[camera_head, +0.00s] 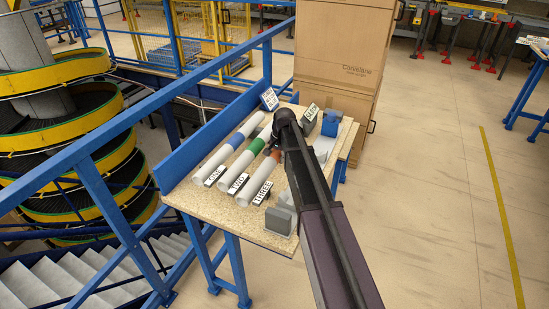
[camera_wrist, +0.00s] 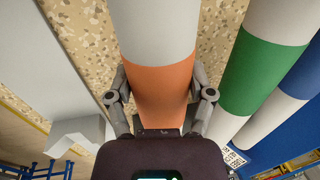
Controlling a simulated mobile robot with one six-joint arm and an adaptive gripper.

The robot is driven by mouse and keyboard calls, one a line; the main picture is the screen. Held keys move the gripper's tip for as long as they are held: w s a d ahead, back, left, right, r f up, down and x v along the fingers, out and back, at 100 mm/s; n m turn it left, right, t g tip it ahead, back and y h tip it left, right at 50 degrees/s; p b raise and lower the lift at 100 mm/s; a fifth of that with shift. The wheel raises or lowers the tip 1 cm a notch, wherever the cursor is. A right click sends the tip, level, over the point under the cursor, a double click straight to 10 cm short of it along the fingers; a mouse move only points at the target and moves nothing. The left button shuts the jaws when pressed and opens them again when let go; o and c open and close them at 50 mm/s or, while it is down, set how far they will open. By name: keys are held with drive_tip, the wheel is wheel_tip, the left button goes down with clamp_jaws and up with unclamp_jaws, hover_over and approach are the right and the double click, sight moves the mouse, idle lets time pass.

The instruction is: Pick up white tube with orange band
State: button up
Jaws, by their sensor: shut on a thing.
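The white tube with the orange band (camera_head: 257,185) lies on the chipboard table, the rightmost of three tubes, with a label reading THREE at its near end. In the wrist view its orange band (camera_wrist: 160,85) sits between the fingers of my gripper (camera_wrist: 160,112). The fingers are closed against both sides of the band. In the head view my arm hides much of the band and the gripper. I cannot tell whether the tube is lifted off the table.
A green-banded tube (camera_head: 239,171) and a blue-banded tube (camera_head: 220,160) lie to the left. A grey block (camera_head: 280,219) is at the near right, and a blue box (camera_head: 331,122) at the far right. Blue rails (camera_head: 135,130) run along the left, with cardboard boxes (camera_head: 343,45) behind.

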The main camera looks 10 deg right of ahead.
drive_tip(key=shift+r, duration=0.2)
wheel_tip(320, 180, up, 18)
drive_tip(key=p, duration=1.8)
drive_tip(key=shift+f, duration=0.25)
drive_tip(key=b, duration=0.5)
hover_over(275, 152)
wheel_tip(275, 152, down, 5)
drive_tip(key=shift+f, duration=0.2)
idle(0.3)
